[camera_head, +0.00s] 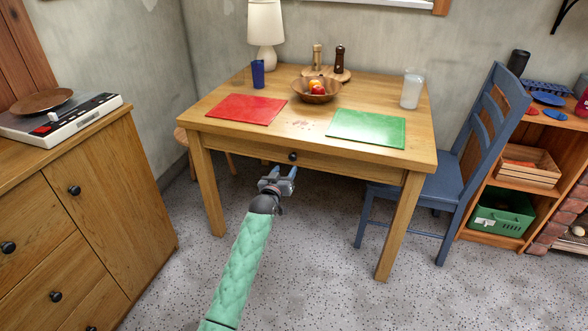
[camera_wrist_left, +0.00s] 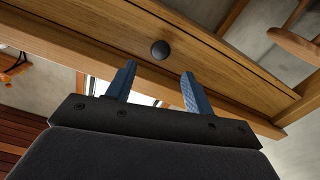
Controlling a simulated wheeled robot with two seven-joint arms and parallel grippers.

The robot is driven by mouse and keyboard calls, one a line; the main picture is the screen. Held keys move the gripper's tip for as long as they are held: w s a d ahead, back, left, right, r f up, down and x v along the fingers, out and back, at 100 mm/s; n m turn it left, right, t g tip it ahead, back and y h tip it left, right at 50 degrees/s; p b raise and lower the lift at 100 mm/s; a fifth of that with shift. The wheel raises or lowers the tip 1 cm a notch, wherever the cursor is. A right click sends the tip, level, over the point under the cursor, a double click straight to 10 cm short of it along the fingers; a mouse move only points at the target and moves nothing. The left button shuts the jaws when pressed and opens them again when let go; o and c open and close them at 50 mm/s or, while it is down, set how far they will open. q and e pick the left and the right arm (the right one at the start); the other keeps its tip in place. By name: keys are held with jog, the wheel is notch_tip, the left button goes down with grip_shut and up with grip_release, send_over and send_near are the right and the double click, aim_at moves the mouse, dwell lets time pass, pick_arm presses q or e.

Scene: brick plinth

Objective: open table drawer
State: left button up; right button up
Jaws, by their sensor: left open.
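The wooden table (camera_head: 270,110) has a closed-looking drawer (camera_head: 250,147) in its front apron. A round black knob (camera_head: 292,157) sits in the middle of the drawer front. The knob also shows in the left wrist view (camera_wrist_left: 160,50), above and between the fingers. My left gripper (camera_head: 278,175) is open and empty, with blue fingers, just in front of and below the knob, apart from it. The left wrist view shows both fingertips (camera_wrist_left: 157,78) pointing toward the drawer front. My right gripper is in neither view.
On the table are a red mat (camera_head: 247,109), a green mat (camera_head: 366,129), a fruit bowl (camera_head: 316,90), a blue cup (camera_head: 258,73) and a white glass (camera_head: 412,88). A blue chair (camera_head: 487,130) stands at the right. A wooden cabinet (camera_head: 120,180) is at the left. Floor between is clear.

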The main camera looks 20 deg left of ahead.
aim_at(292, 159)
pick_arm(q)
jog(key=shift+w+d+f, duration=0.1)
jog(key=shift+w, duration=3.5)
grip_shut()
